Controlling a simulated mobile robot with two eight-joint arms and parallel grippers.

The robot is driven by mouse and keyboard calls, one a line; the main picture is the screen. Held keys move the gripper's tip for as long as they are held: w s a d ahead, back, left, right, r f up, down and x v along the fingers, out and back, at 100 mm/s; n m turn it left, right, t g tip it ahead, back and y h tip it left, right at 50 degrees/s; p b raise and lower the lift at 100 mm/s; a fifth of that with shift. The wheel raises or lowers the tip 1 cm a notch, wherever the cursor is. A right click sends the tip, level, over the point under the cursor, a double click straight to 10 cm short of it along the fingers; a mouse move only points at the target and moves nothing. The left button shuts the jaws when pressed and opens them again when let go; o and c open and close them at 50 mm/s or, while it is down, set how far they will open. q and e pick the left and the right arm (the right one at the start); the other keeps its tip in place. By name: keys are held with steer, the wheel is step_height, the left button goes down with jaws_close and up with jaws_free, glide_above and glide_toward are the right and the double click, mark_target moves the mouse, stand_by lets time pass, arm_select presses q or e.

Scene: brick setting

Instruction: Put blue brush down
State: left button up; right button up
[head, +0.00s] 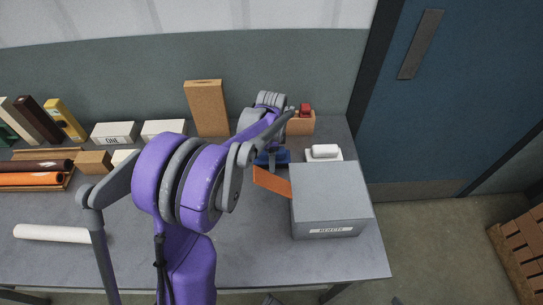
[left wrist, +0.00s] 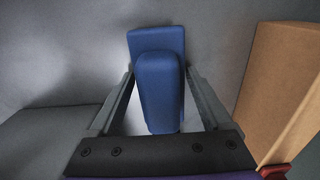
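The blue brush (left wrist: 158,85) is in the middle of the left wrist view, a blue block with a rounded blue part on it towards the camera. My left gripper (left wrist: 158,72) has one finger on each side, and the fingertips meet its sides, so it looks shut on the brush. In the head view the brush (head: 280,158) shows as a small blue patch low over the table's back part, partly hidden by my purple left arm. My left gripper (head: 266,146) is mostly hidden there. Whether the brush touches the table cannot be told. My right gripper is not in view.
A grey box (head: 325,190) with an orange flap stands right of the brush. A white item on a pad (head: 323,152), a tan block with a red item (head: 300,122) and a tall brown box (head: 207,108) are nearby. A white roll (head: 50,233) lies left.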

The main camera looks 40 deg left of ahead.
arm_select(q)
steer(key=shift+o, duration=0.8)
steer(key=shift+r, duration=0.3)
step_height(320, 180, up, 12)
steer(key=shift+f+p, duration=0.1)
steer(key=shift+p, duration=0.55)
